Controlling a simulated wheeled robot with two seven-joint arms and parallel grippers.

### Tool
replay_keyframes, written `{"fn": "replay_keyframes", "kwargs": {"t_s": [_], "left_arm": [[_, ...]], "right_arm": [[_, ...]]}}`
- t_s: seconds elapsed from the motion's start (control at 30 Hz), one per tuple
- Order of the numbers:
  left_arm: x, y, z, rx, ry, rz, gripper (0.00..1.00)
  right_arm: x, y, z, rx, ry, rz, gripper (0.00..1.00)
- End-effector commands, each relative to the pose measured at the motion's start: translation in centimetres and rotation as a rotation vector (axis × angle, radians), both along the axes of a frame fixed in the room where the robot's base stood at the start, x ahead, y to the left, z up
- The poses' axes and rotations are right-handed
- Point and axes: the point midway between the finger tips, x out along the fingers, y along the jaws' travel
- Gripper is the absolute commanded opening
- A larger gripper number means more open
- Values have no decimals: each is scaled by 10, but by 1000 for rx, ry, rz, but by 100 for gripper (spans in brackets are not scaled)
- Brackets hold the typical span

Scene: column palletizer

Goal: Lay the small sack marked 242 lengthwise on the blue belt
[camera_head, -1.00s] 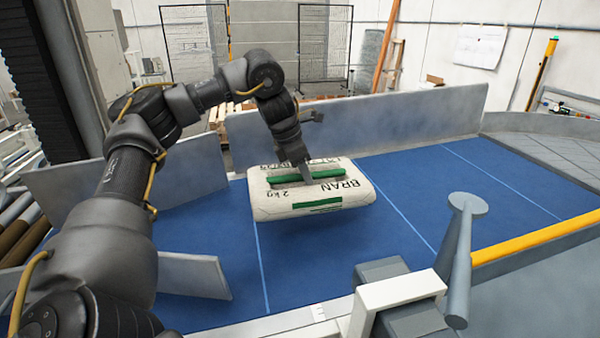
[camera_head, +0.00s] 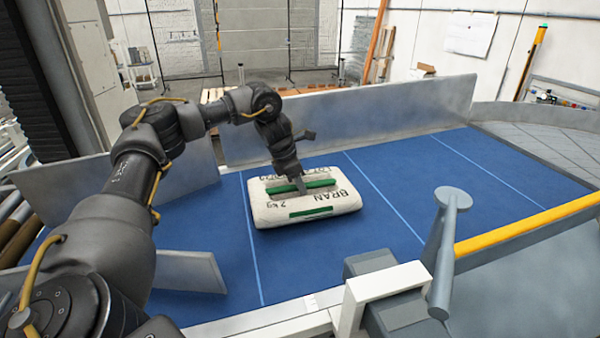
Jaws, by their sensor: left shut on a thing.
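My left gripper (camera_head: 299,187) comes down from above and is shut on the sack's top. The sack looks level and at or very close to the belt surface; I cannot tell whether it touches. My right gripper is not in view.
A grey guard wall (camera_head: 350,118) runs along the belt's far side. Grey plates (camera_head: 190,270) stand at the left. A grey post with a round top (camera_head: 452,198) and a yellow rail (camera_head: 530,224) are at the near right. The belt right of the sack is clear.

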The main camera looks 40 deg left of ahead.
Motion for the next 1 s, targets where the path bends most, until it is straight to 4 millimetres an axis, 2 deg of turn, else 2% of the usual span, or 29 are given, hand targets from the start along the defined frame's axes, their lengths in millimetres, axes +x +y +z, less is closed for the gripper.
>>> {"fn": "replay_keyframes", "kwargs": {"t_s": [0.63,0.67,0.8,1.0], "left_arm": [[2,-1,-6,-5,-10,0,0],[0,0,-10,-1,0,0,26],[0,0,-9,-1,0,0,44],[0,-1,-10,-1,0,0,45]], "right_arm": [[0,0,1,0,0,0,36],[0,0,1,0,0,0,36],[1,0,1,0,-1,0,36],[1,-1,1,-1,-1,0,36]]}}
